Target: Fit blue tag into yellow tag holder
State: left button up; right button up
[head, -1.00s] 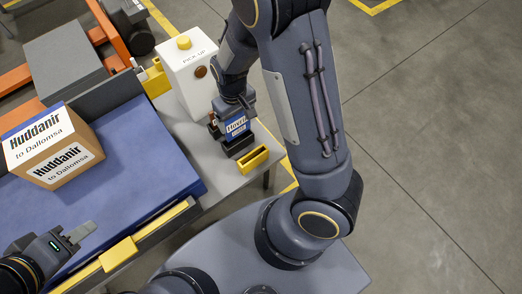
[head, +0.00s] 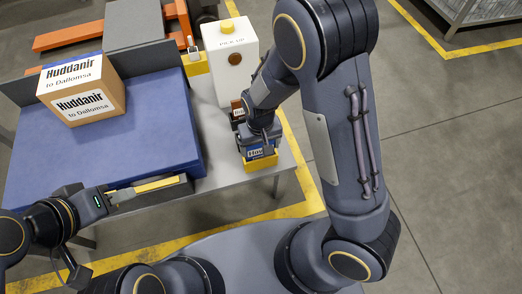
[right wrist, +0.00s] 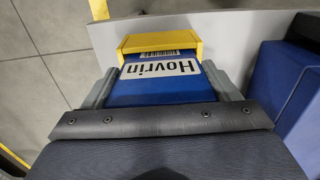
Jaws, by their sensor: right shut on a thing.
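The blue tag (head: 254,152), with a white "Hovrin" label, is held in my right gripper (head: 258,140). In the right wrist view the blue tag (right wrist: 150,96) lies between the two grey fingers. The yellow tag holder (head: 262,164) sits on the grey table under the tag. In the right wrist view the yellow holder (right wrist: 160,42) frames the tag's far end, which appears to be at or in its slot. How deep it sits is hidden. My left gripper (head: 122,195) is near the blue conveyor's front edge, away from the tag; its finger gap is unclear.
A cardboard box (head: 82,90) labelled "Huddanir" stands on the blue conveyor surface (head: 130,135). A white "PICK UP" box (head: 228,65) with a yellow button stands behind my right gripper. The grey table (head: 212,150) is bare left of the holder.

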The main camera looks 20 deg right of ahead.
jog(key=shift+f, duration=1.15)
jog(key=shift+b, duration=0.3)
jog(key=shift+f, duration=0.2)
jog(key=o, duration=0.9)
jog(key=shift+r, duration=0.15)
